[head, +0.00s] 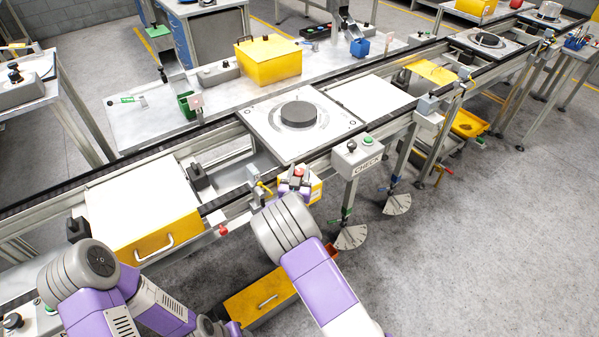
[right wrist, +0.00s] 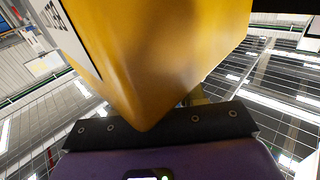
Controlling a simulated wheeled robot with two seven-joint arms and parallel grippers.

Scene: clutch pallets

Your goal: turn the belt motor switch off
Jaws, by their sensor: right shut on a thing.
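A yellow switch box (head: 316,188) with a red part (head: 299,173) on top hangs at the near side of the conveyor, in the middle of the head view. I take it to be the belt motor switch. My right gripper (head: 295,183) is at this box and shut on the switch. My own arm and gripper hide much of its front. In the right wrist view the yellow box (right wrist: 160,50) fills the upper middle, with part of a white label at its left. The fingertips and the gripped part are hidden there. My left gripper is not in view.
A grey CHECK box (head: 357,158) stands right of the switch. A yellow-fronted drawer unit (head: 160,235) is at left. A pallet with a dark disc (head: 260,120) sits on the conveyor. A yellow bin (head: 262,300) is below. Floor at right is clear.

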